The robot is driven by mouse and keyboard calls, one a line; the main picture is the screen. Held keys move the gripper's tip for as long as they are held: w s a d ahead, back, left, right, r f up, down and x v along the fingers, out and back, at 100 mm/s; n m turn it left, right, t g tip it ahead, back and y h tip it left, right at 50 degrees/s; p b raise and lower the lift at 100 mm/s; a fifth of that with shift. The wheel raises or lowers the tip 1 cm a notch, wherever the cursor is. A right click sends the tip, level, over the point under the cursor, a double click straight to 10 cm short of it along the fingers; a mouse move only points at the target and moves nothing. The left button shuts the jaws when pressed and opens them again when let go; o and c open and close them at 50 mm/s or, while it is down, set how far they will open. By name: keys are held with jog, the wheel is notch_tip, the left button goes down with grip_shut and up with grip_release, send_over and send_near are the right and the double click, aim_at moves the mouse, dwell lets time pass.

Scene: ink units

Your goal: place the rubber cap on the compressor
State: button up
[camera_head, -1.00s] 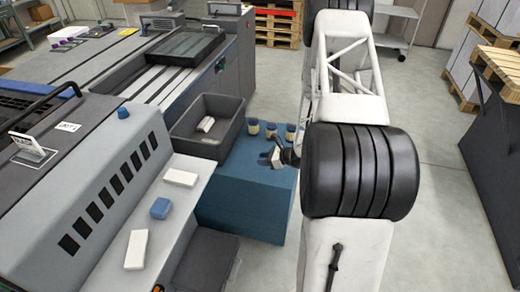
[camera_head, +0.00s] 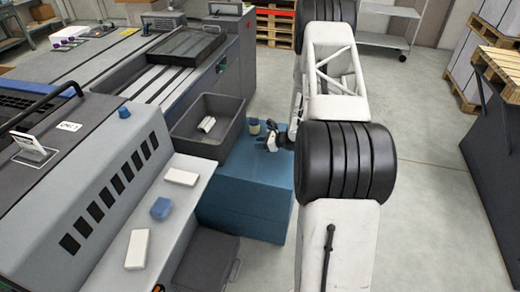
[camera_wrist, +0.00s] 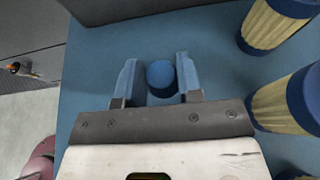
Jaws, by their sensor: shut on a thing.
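A round blue cap (camera_wrist: 161,78) sits between the two blue fingers of my gripper (camera_wrist: 160,80) in the wrist view. My gripper is shut on it, above a teal surface. In the head view my gripper (camera_head: 271,140) is over the rear part of the teal-blue box (camera_head: 245,185), small and partly hidden by my arm. The cap cannot be made out there. No thing is clearly marked as the compressor; I cannot tell whether it is this box.
A cream jar with a blue lid (camera_head: 254,127) stands on the box. Several such jars (camera_wrist: 268,25) show right of my gripper in the wrist view. A grey bin (camera_head: 215,145) holds white pieces. A grey machine (camera_head: 85,165) carries a blue knob (camera_head: 123,112).

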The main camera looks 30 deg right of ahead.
jog(key=shift+f, duration=0.1)
jog(key=shift+f, duration=1.65)
jog(key=o, duration=0.9)
jog(key=shift+v, duration=6)
